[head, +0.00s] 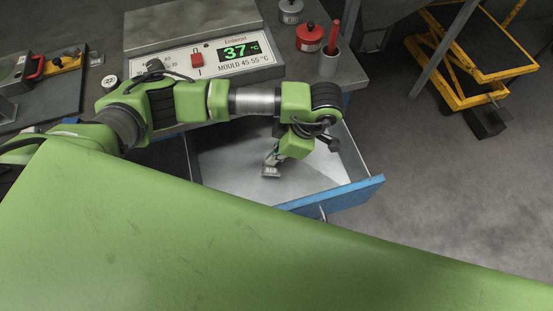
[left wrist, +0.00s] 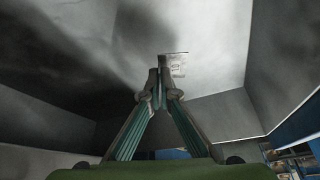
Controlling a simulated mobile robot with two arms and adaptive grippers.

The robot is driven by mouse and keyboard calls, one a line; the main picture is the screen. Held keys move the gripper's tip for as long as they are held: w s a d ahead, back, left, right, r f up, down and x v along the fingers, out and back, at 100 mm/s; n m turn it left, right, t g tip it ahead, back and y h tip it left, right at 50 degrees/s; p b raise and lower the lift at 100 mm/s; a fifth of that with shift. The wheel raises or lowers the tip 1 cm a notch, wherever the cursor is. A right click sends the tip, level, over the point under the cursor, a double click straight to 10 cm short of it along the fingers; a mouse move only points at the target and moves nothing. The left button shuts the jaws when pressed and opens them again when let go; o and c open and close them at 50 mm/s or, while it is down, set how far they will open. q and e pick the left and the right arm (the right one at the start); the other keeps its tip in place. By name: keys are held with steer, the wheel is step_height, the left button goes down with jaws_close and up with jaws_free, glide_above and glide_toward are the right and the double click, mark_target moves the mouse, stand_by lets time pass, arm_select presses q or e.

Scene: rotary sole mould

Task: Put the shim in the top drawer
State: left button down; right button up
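The top drawer (head: 333,201), blue-fronted with a pale grey inside, is pulled open under the bench. My left gripper (head: 271,162) reaches down into it. In the left wrist view the fingers of the left gripper (left wrist: 159,78) come almost together at the tips. The shim (left wrist: 174,65), a small light plate with faint marking, shows at those tips, partly hidden by them. In the head view the shim (head: 271,172) shows just below the fingers. Whether it touches the drawer floor I cannot tell. My right gripper is out of view.
A yellow lift cart (head: 480,60) stands at the back right. Open floor lies right of the drawer.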

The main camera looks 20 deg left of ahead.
arm_select(q)
steer(key=shift+w+d+f, duration=0.25)
steer(key=shift+f, duration=0.25)
steer(key=shift+w+f, duration=0.15)
steer(key=shift+f, duration=1.5)
steer(key=shift+f, duration=0.1)
steer(key=c, duration=2.3)
jaws_free()
steer(key=b+v, duration=0.1)
steer(key=v, duration=1.1)
